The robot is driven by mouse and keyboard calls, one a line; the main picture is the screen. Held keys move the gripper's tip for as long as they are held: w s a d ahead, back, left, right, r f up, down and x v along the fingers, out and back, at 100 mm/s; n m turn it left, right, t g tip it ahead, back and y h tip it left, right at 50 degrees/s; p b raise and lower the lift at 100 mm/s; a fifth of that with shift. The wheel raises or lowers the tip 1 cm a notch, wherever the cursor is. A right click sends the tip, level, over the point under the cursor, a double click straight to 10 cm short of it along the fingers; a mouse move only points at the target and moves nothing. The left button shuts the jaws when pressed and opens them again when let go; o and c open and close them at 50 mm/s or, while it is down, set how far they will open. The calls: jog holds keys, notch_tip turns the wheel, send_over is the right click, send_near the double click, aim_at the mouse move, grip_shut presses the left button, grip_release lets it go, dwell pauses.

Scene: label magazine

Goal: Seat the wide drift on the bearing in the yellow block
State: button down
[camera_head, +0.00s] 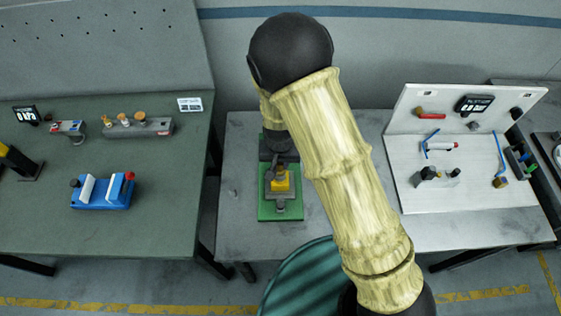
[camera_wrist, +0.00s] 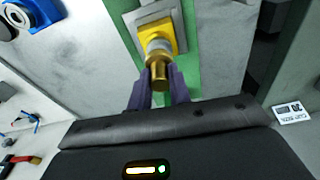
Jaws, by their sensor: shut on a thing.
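The yellow block (camera_head: 281,184) sits on a green base plate (camera_head: 266,212) on the middle table. In the wrist view the yellow block (camera_wrist: 150,27) stands on a grey square plate, with a pale round ring at its face, perhaps the bearing (camera_wrist: 157,45). My gripper (camera_wrist: 159,77) has purple fingers shut on a brass-coloured cylinder, the drift (camera_wrist: 158,68). The drift's far end is at or very near the ring, roughly in line with it. I cannot tell whether they touch. In the head view my arm hides most of the gripper and the drift.
A grey rack (camera_head: 140,129) with several brass-topped pieces stands on the left table, behind a blue fixture (camera_head: 104,193). A white board with tools (camera_head: 440,180) is on the right. A teal round object (camera_head: 300,280) is in front of the middle table.

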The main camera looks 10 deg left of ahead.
jog(key=shift+f+b, duration=0.95)
jog(key=shift+f, duration=0.3)
dwell(0.3)
jog(key=c, duration=1.2)
grip_release()
notch_tip(320, 180, up, 17)
jog(key=s+b, duration=0.1)
jog(key=s, duration=0.1)
jog(key=shift+r, duration=0.15)
jog(key=shift+s+d, duration=0.1)
jog(key=shift+d, duration=0.05)
